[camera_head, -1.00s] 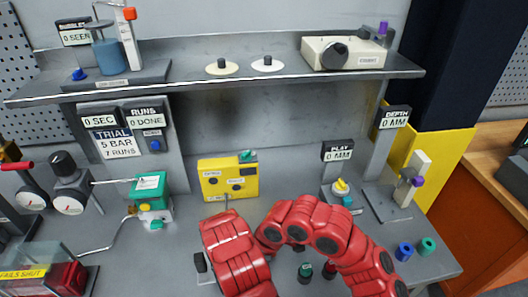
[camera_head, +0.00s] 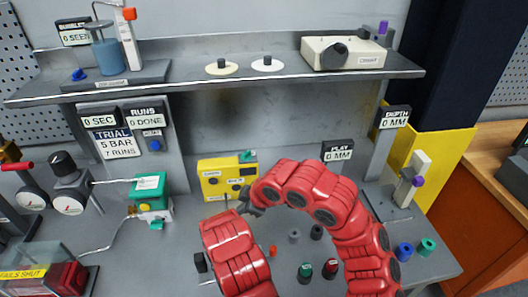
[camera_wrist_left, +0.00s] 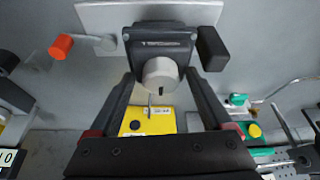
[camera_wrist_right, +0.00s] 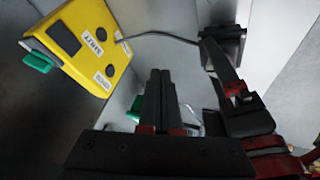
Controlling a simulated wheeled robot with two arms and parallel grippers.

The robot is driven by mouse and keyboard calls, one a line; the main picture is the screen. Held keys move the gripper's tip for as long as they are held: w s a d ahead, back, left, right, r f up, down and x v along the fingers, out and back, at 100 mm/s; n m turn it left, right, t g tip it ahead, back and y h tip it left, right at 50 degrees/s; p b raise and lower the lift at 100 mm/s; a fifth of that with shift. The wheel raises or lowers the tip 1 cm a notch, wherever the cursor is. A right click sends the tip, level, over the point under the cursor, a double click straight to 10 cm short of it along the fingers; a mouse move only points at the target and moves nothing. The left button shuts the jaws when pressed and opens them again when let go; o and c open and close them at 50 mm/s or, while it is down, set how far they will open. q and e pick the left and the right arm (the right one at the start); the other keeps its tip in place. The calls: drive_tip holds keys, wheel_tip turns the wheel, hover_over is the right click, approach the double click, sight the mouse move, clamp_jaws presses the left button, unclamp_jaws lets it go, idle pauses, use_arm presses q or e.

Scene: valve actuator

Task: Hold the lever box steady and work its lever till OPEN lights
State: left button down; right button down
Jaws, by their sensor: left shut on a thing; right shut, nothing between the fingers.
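The lever box (camera_wrist_left: 157,42) is a dark block with a pale round boss, on a light plate. My left gripper (camera_wrist_left: 160,82) is shut on it, its fingers on either side. In the head view my left arm hides most of the box. Its lever, with an orange knob (camera_wrist_left: 60,46), sticks out to one side; the knob also shows in the head view (camera_head: 272,251). My right gripper (camera_wrist_right: 160,75) is shut and empty, near the yellow indicator box (camera_head: 215,181) and apart from the orange knob. The yellow box's round lamps look dark in the right wrist view (camera_wrist_right: 85,62).
A grey cable (camera_wrist_right: 160,35) runs from the yellow box towards the lever box. Red and green capped pieces (camera_head: 305,270) stand right of my left arm. A valve with a green top (camera_head: 149,184) stands at left. The shelf (camera_head: 220,85) crosses above the bench.

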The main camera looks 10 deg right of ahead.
drive_tip(key=w+d+r+m+t+y, duration=0.1)
drive_tip(key=w+r+m+t+y, duration=0.15)
drive_tip(key=w+t, duration=0.3)
drive_tip(key=w+d+r+m+t+y, duration=0.1)
drive_tip(key=w+d+r+m+t, duration=0.1)
drive_tip(key=w+r+m+t, duration=0.35)
drive_tip(key=d+t, duration=0.1)
drive_tip(key=w+d, duration=0.1)
drive_tip(key=d, duration=0.1)
drive_tip(key=d+m+t+h, duration=0.1)
drive_tip(key=shift+w+d+r+t, duration=0.15)
drive_tip(key=shift+w+d+t, duration=0.15)
drive_tip(key=shift+d, duration=0.1)
